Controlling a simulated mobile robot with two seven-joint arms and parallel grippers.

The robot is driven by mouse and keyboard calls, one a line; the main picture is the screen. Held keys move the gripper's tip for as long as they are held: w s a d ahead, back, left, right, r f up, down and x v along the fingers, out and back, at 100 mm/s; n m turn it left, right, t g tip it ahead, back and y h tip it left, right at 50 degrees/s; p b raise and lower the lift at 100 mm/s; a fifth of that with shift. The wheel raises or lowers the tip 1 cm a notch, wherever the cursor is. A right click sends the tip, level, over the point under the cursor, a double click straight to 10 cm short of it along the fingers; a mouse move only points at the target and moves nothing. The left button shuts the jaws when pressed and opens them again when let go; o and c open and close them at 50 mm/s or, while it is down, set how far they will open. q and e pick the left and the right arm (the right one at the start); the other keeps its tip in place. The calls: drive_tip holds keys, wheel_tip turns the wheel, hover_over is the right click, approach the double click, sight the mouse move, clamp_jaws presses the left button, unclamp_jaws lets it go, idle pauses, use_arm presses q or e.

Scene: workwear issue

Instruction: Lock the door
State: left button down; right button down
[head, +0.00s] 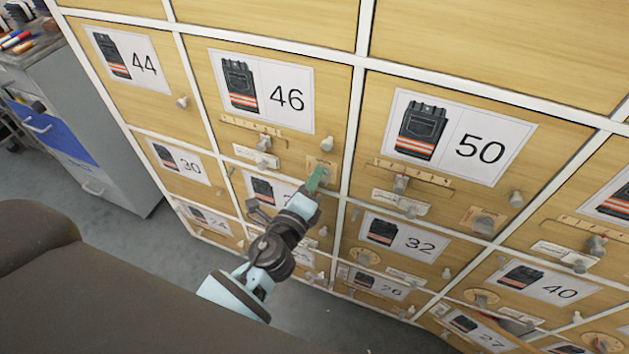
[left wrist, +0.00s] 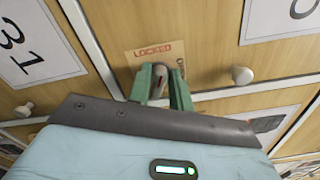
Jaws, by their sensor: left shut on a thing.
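The locker door numbered 46 (head: 336,92) is shut and flush with its white frame. A small tan lock plate (head: 322,165) is at its lower right corner, below a round pull knob (head: 327,143). In the left wrist view the lock plate (left wrist: 140,56) reads LOCKED along the top and OPEN down the right side. My left gripper (head: 318,178) is at this plate. Its green fingers (left wrist: 163,88) are shut on a grey turn knob (left wrist: 157,76) with a reddish mark. The fingers partly hide the knob, so I cannot tell its exact setting. My right gripper is not in view.
Several numbered doors surround it, such as 50 (head: 540,120), 44 (head: 150,105) and 32 (head: 385,255), with protruding knobs and latches. A grey cabinet (head: 120,160) with a blue drawer (head: 55,130) stands at left. Grey floor lies below.

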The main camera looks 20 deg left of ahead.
use_arm(q)
drive_tip(key=n, duration=0.3)
drive_tip(key=n+b, duration=0.1)
drive_tip(key=shift+f+n, duration=0.25)
drive_tip(key=shift+n, duration=0.15)
idle(0.4)
drive_tip(key=c, duration=1.4)
unclamp_jaws()
drive_tip(key=shift+c, duration=0.2)
drive_tip(key=shift+s, duration=0.1)
